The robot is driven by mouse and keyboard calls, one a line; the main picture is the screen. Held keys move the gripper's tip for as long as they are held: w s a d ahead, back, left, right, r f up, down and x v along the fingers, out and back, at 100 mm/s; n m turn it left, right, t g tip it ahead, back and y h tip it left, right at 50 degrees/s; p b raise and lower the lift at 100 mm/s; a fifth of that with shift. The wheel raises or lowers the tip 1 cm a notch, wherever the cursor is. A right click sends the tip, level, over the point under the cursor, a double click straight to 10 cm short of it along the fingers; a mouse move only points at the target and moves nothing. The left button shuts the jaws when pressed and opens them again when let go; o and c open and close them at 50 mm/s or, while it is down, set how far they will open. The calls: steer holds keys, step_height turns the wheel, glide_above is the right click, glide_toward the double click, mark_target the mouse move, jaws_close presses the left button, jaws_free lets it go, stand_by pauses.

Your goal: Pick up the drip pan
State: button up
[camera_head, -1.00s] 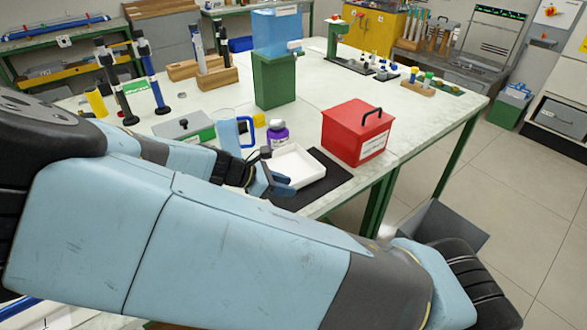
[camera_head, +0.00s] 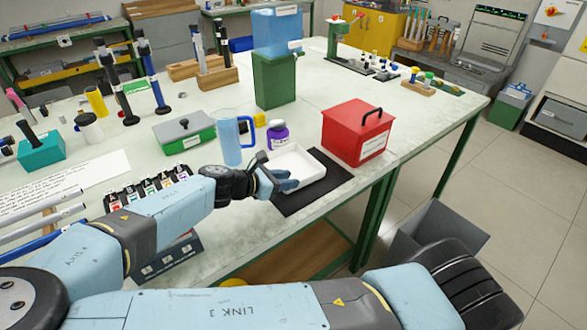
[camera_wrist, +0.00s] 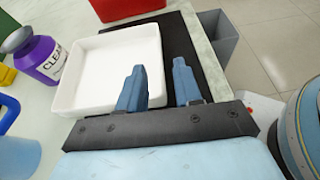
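The drip pan, a shallow white square tray (camera_head: 306,166), lies on a black mat (camera_head: 318,193) near the table's front edge. The wrist view shows the pan (camera_wrist: 105,62) empty, left of the black mat (camera_wrist: 181,38). My gripper (camera_head: 287,183) is at the pan's near side in the head view. In the wrist view my gripper (camera_wrist: 160,67) is open, with one blue finger over the pan's inside and the other outside over the mat. The pan's right wall runs between them, and the fingers do not appear closed on it. The fingers hide part of the wall.
A red box (camera_head: 356,132) stands right of the pan. A purple bottle (camera_head: 278,136) and a clear blue-handled jug (camera_head: 230,138) stand behind and left. A grey bin (camera_head: 436,232) is on the floor beyond the table edge.

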mark_target(302, 178)
steer(key=shift+x, duration=3.2)
steer(key=shift+a, duration=0.1)
steer(key=shift+c, duration=0.5)
jaws_close()
